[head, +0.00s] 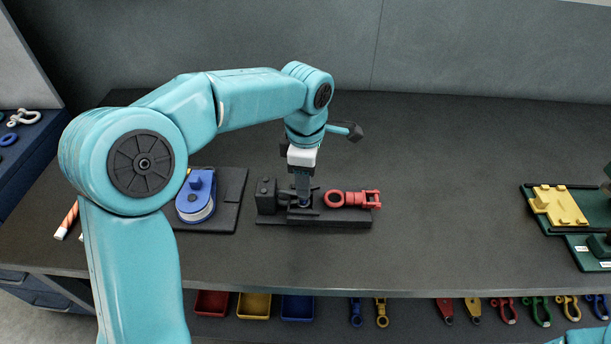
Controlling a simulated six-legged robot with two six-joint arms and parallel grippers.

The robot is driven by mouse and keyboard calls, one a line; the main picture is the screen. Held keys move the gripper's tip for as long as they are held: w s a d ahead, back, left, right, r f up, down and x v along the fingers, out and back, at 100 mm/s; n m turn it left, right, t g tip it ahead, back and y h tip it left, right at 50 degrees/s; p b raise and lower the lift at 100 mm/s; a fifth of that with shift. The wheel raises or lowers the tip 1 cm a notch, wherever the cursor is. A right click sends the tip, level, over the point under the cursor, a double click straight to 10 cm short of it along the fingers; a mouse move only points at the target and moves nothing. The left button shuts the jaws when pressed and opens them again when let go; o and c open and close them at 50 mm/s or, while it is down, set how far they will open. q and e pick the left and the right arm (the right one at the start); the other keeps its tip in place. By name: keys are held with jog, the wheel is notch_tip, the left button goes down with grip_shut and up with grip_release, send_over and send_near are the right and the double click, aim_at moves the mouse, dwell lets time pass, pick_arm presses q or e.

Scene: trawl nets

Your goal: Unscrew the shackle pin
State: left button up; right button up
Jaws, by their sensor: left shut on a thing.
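My left gripper (303,196) points straight down over the black fixture (276,219) on the bench. My right gripper is out of view.
A blue and white block (195,204) sits on a dark plate left of the fixture. A green board with a yellow plate (560,206) is at the right. An orange-striped stick (67,220) lies at the left. Bins and coloured shackles show below the front edge. The bench right of the fixture is clear.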

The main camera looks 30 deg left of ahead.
pick_arm(q)
jog(key=n, duration=0.4)
jog(key=shift+s+f, duration=0.1)
jog(key=shift+f, duration=0.15)
jog(key=shift+n+b, duration=0.4)
jog(key=shift+n, duration=1.3)
jog(key=o, duration=1.1)
jog(key=shift+a+r, duration=0.1)
jog(key=shift+c, duration=0.2)
jog(key=shift+r, duration=0.2)
notch_tip(320, 180, up, 16)
jog(key=p, duration=0.3)
jog(key=shift+w, duration=0.2)
jog(key=shift+s, duration=0.1)
